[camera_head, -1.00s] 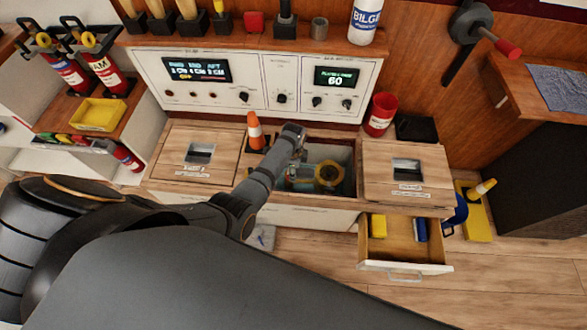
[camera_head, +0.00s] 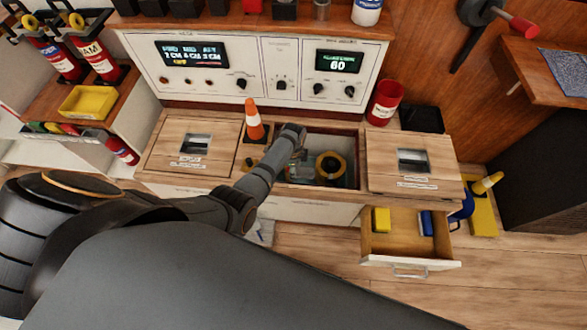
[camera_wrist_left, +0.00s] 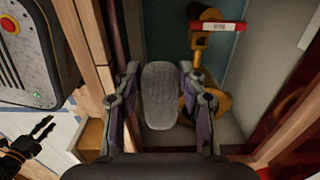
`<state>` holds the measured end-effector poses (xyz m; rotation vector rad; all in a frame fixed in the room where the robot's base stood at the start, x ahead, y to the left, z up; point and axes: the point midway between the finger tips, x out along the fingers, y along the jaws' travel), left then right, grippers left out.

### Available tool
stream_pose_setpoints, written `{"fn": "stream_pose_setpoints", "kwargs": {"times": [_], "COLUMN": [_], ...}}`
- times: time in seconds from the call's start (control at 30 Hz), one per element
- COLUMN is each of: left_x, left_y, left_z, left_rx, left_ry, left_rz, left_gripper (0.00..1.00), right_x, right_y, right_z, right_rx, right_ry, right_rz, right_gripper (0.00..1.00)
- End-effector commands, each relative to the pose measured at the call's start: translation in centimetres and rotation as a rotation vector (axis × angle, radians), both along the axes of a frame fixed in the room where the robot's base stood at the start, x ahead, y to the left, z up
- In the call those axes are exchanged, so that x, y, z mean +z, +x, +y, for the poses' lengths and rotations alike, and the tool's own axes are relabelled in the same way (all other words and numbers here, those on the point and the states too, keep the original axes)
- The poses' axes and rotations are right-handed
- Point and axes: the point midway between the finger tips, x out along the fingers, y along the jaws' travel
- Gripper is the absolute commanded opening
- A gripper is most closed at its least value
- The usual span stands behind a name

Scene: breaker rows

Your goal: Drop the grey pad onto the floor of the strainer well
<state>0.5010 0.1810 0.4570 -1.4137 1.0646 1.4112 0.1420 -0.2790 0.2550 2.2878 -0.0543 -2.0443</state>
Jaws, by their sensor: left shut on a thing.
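My left gripper (camera_wrist_left: 159,78) is shut on the grey pad (camera_wrist_left: 160,100), a rounded oblong held between its two fingers. In the head view my left gripper (camera_head: 298,165) reaches down into the opening of the strainer well (camera_head: 345,131), and the pad cannot be made out clearly there. The brass strainer fitting (camera_head: 329,165) is to the gripper's right; in the wrist view the fitting (camera_wrist_left: 200,45) carries a red-and-white tag. Grey well floor (camera_wrist_left: 228,125) shows beyond the fingers. My right gripper (camera_wrist_left: 42,130) shows small at the wrist view's lower left, its fingers apart.
Wooden hatches (camera_head: 192,150) (camera_head: 412,158) flank the well. An orange cone (camera_head: 253,120) stands close behind the left arm. A red cup (camera_head: 385,103) stands at the back right. An open drawer (camera_head: 410,262) juts out at the front right.

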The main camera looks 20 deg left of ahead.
Motion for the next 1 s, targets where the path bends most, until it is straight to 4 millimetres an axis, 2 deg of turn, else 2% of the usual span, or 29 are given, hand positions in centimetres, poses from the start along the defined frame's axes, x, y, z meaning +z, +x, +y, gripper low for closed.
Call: {"fn": "stream_pose_setpoints", "kwargs": {"times": [0.03,0.07,0.2,0.27,0.53,0.67,0.77,1.0], "left_x": [0.0,0.0,0.0,0.0,0.0,0.8,2.5,8.3], "left_y": [0.0,0.0,0.0,0.0,0.0,0.0,0.1,0.1], "left_z": [0.0,0.0,0.0,0.0,0.0,0.0,0.0,0.0], "left_rx": [0.0,0.0,0.0,0.0,0.0,0.0,0.0,0.0], "left_ry": [0.0,0.0,0.0,0.0,0.0,0.0,-0.001,0.0], "left_rz": [0.0,0.0,0.0,0.0,0.0,-0.002,-0.003,-0.004], "left_gripper": [0.11,0.43,0.62,0.68,0.68,0.68,0.68,0.68], "right_x": [0.0,0.0,0.0,0.0,0.0,0.0,0.0,0.0], "right_y": [0.0,0.0,0.0,0.0,0.0,0.0,0.0,0.0], "right_z": [0.0,0.0,0.0,0.0,0.1,0.1,0.1,0.1], "right_rx": [0.0,0.0,0.0,0.0,0.0,-0.001,0.0,0.0], "right_ry": [0.0,0.0,0.0,0.0,0.001,0.001,0.001,0.001], "right_rz": [0.0,0.0,0.0,0.0,0.001,0.001,0.0,0.0], "right_gripper": [0.34,0.34,0.34,0.34,0.34,0.34,0.34,0.34]}}
